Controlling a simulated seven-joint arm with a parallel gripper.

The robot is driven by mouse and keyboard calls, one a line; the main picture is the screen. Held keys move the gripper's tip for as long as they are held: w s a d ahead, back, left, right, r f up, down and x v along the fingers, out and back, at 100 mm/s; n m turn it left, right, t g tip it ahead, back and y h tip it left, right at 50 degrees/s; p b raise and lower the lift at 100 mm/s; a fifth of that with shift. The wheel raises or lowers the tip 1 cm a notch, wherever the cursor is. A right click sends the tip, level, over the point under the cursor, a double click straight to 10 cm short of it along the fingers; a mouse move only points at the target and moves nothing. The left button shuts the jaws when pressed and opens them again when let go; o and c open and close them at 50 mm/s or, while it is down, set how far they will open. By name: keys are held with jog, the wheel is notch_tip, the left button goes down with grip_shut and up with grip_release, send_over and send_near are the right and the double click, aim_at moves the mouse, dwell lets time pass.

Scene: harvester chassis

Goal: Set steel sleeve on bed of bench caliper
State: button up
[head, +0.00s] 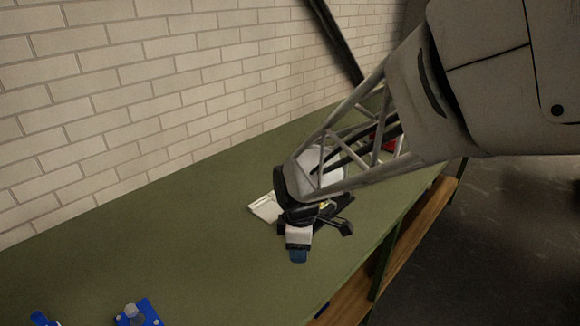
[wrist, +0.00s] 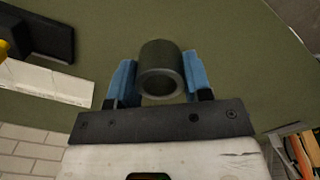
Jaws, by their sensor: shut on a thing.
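The steel sleeve (wrist: 161,56) is a dark grey hollow cylinder, seen in the wrist view between the two blue fingers of my gripper (wrist: 159,75). My gripper is shut on it, and its open end faces the wrist camera. In the head view my gripper (head: 298,255) is over the green bench, and the sleeve cannot be made out there. A dark device with a yellow part (wrist: 45,35), perhaps the bench caliper, is at the upper left of the wrist view, apart from the sleeve. In the head view my arm partly hides that area.
A pale flat piece (head: 265,207) lies on the green bench (head: 180,235) beside my gripper. Blue parts (head: 138,312) are at the near left. A brick wall (head: 120,100) runs behind the bench. The bench middle left is clear.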

jog(key=w+d+r+m, duration=0.2)
jog(key=w+d+m, duration=0.2)
jog(key=w, duration=0.8)
jog(key=w+d+r+m, duration=0.3)
jog(key=w+d+m, duration=0.2)
jog(key=w, duration=0.7)
jog(key=w+d+r+m, duration=0.2)
jog(key=w+d+m, duration=0.2)
jog(key=w, duration=0.7)
jog(key=s+f+n, duration=0.4)
jog(key=s+n, duration=0.4)
jog(key=n, duration=0.3)
jog(key=shift+d+f, duration=0.4)
jog(key=shift+f, duration=2.2)
jog(key=shift+f, duration=1)
